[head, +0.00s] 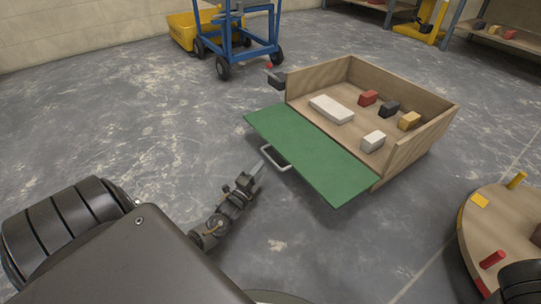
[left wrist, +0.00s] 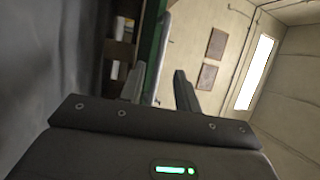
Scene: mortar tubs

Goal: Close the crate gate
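The wooden crate (head: 420,140) stands on the floor right of centre in the head view. Its green gate (head: 310,150) is folded down and open, sloping out from the crate's front side. A pale U-shaped handle (head: 275,159) sticks out from the gate's outer edge. My left gripper (head: 260,168) is just left of the handle, close to it; whether they touch is unclear. In the left wrist view my left gripper's fingers (left wrist: 160,88) are apart, with the gate's green edge (left wrist: 151,45) beyond them. I see no right gripper.
Several blocks lie in the crate, including a long white one (head: 331,109) and a red one (head: 369,97). A blue cart (head: 238,45) stands behind, a round wooden table (head: 490,235) at right. Floor left is clear.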

